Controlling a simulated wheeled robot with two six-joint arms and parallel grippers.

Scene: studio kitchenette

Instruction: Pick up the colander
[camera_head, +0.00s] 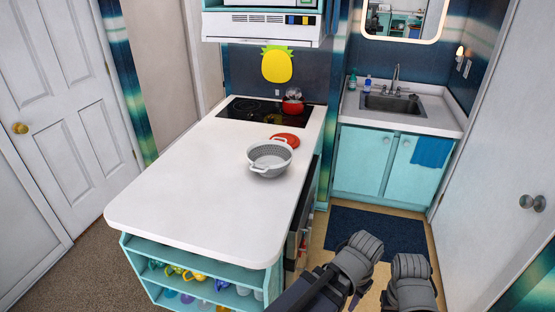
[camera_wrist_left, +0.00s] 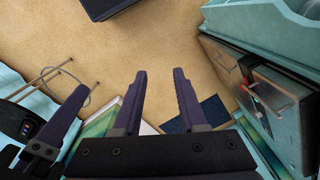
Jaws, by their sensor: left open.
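The colander (camera_head: 268,161) is a light grey bowl with two side handles. It stands upright on the white counter (camera_head: 190,190), right of the middle and near the counter's right edge. My left gripper (camera_wrist_left: 160,82) is open and empty, with bare floor beyond its fingers in the left wrist view. The colander is not in that view. In the head view my arms are at the bottom right, low and apart from the colander, and the fingers are not clear there. A dark finger-like part (camera_wrist_left: 68,120) at the left of the wrist view seems to be my right gripper, only partly seen.
A red round lid-like thing (camera_head: 287,139) lies just behind the colander. A red pot (camera_head: 292,104) stands on the black stovetop (camera_head: 250,110). The front of the counter is clear. Shelves (camera_head: 215,268) below hold several mugs. A sink (camera_head: 393,104) is at the right.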

